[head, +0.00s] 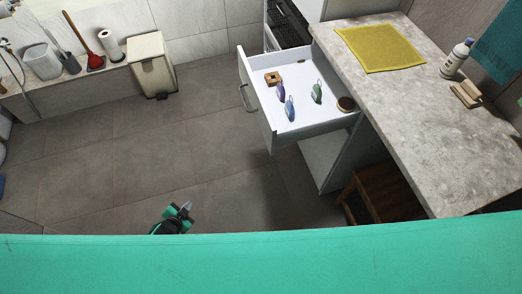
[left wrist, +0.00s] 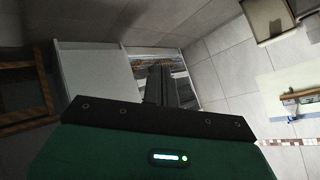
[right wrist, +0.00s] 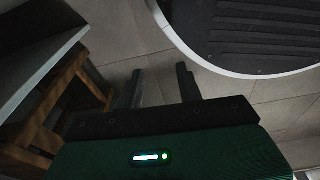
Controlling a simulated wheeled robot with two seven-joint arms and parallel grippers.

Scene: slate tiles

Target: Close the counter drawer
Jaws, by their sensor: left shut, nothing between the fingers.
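The counter drawer (head: 257,108) stands pulled out to the left from under the stone counter in the head view. Its bar handle (head: 244,97) is on the outer face. Small purple, blue and green items, a wooden block and a round dark-topped item lie inside. My left gripper (head: 187,207) is shut and empty, below and left of the drawer in the picture, apart from it. Its closed fingers also show in the left wrist view (left wrist: 158,84). My right gripper (right wrist: 160,85) has its fingers apart with nothing between them; the head view does not show it.
The counter (head: 425,130) holds a yellow cloth (head: 380,47), a bottle (head: 456,58) and a brush (head: 466,94). A wooden stool (head: 378,192) stands beneath it. A bin (head: 151,65) stands at the back left. The tiled floor (head: 150,150) left of the drawer is clear.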

